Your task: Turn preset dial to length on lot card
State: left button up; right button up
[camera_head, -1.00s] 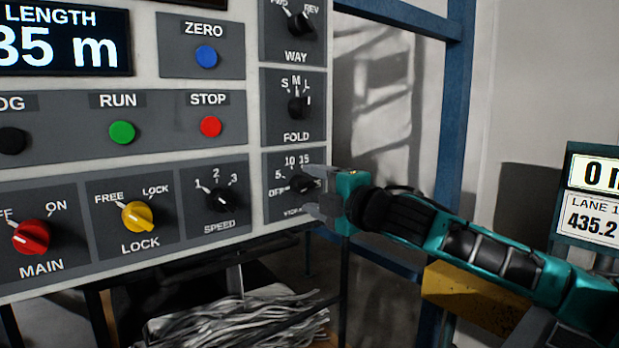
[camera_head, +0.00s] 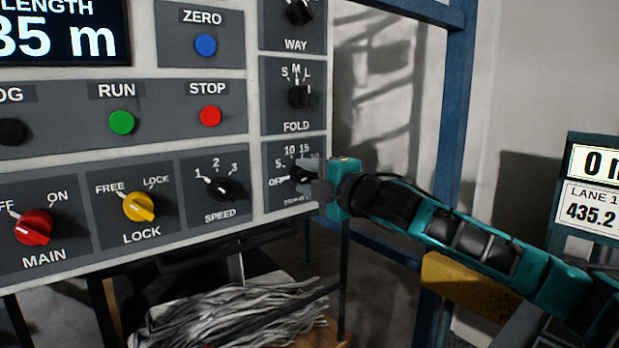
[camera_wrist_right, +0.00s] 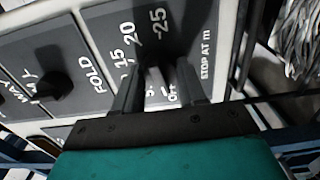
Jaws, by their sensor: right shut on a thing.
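The preset dial (camera_head: 300,173) is a black knob at the bottom right of the grey panel, marked OFF, 5, 10, 15 and more. In the right wrist view the dial (camera_wrist_right: 153,74) sits between the fingers, with 15, 20, 25 and "STOP AT m" around it. My right gripper (camera_head: 310,175) reaches it from the right and is shut on the knob. In the wrist view the right gripper (camera_wrist_right: 158,90) hides much of the knob, so its pointer setting cannot be read. No lot card is recognisable. My left gripper is not in view.
The FOLD knob (camera_head: 300,96) is just above the dial and the SPEED knob (camera_head: 223,189) just left. The STOP button (camera_head: 210,116) is up left. A blue frame post (camera_head: 447,130) stands behind my arm. A LANE 1 sign (camera_head: 592,205) is at far right.

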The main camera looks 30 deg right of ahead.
jog(key=shift+c, duration=1.4)
jog(key=shift+m+p, duration=0.35)
jog(key=shift+m, duration=0.65)
jog(key=m+p, duration=0.1)
jog(key=m, duration=0.2)
jog(key=shift+m+p, duration=0.6)
jog(key=shift+m, duration=0.9)
